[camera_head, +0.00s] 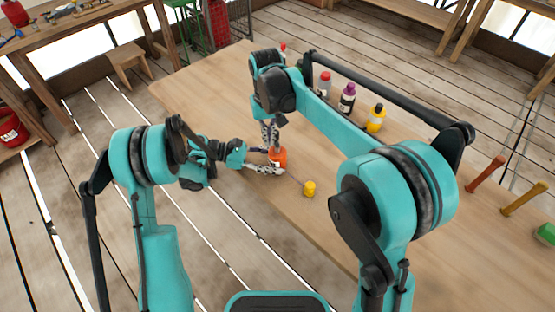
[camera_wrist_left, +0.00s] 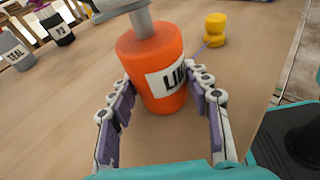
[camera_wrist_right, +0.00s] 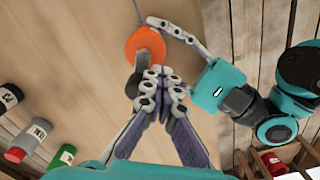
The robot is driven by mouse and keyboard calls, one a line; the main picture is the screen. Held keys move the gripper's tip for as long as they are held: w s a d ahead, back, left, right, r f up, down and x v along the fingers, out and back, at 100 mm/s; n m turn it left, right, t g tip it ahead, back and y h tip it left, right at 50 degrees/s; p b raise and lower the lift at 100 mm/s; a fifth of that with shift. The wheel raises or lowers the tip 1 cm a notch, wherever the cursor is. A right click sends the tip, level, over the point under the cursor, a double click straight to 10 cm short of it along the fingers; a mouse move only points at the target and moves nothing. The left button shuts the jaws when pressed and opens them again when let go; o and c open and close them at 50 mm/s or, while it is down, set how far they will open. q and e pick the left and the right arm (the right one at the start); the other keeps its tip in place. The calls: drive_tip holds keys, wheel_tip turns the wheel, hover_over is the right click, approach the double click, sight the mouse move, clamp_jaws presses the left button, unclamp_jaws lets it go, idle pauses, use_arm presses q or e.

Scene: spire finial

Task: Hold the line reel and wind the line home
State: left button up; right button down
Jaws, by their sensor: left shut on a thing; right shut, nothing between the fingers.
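The orange line reel (camera_head: 281,155) stands upright on the wooden table; its white label shows in the left wrist view (camera_wrist_left: 160,85). My left gripper (camera_head: 266,168) is shut on the reel low down, with one finger on each side in the left wrist view (camera_wrist_left: 163,92). My right gripper (camera_head: 273,142) points down at the reel's top, its fingertips together and empty in the right wrist view (camera_wrist_right: 158,82). A grey post rises from the reel's top; I cannot tell whether the right fingers touch it. A thin line runs from the reel to a yellow spool-shaped piece (camera_head: 309,188).
A red bar (camera_head: 485,173), a yellow bar (camera_head: 524,198) and a green block (camera_head: 546,232) are at the right. The table around the yellow piece is clear.

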sight(276, 131)
drive_tip(key=shift+w+d, duration=0.3)
drive_tip(key=shift+w, duration=0.3)
idle(0.6)
drive_tip(key=shift+w+d, duration=0.35)
drive_tip(key=shift+d, duration=0.2)
idle(0.7)
drive_tip(key=shift+w+d, duration=0.1)
drive_tip(key=shift+d, duration=0.15)
drive_tip(key=shift+a, duration=0.15)
drive_tip(key=shift+w+a+r, duration=0.1)
drive_tip(key=shift+a, duration=0.15)
drive_tip(key=shift+r, duration=3.4)
